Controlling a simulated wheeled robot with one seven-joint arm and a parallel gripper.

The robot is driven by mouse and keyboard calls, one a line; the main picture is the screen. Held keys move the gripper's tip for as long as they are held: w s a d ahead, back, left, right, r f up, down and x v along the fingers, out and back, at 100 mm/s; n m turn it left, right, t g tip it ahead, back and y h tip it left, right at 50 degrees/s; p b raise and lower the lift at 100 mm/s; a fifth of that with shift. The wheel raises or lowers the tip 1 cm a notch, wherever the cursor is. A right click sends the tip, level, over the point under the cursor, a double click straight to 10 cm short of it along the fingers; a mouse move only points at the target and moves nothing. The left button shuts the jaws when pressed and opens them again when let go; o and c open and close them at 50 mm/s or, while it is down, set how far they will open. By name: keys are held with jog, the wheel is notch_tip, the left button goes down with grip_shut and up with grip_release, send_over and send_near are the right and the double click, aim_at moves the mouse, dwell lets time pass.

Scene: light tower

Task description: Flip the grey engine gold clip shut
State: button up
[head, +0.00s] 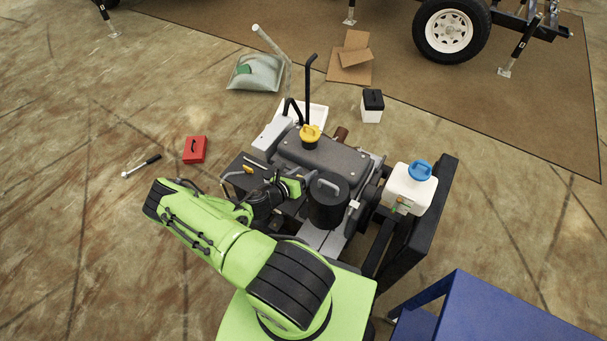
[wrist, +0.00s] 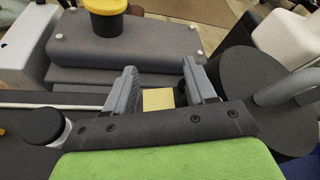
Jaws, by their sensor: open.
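The grey engine (head: 322,158) sits in the middle of the head view, with a dark grey cover and a yellow cap (head: 310,132). Its cover (wrist: 125,45) also fills the upper part of the wrist view. My gripper (wrist: 160,82) is open beside the engine, its two grey fingers apart and pointing towards the cover. A small pale yellow, flat-looking piece (wrist: 158,99) shows between the fingers, apart from both; it may be the gold clip, but I cannot tell its position. In the head view my gripper (head: 302,183) hides that spot.
A black cylinder with a grey handle (head: 326,207) stands close to the right of my gripper. A white tank with a blue cap (head: 410,186) is farther right. A blue box (head: 500,310) stands at lower right.

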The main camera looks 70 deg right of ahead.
jog(key=p+v, duration=0.2)
jog(key=v, duration=1.3)
jog(key=shift+w+a, duration=0.15)
jog(key=shift+a, duration=0.15)
jog(key=shift+r, duration=0.1)
jog(key=shift+c, duration=0.3)
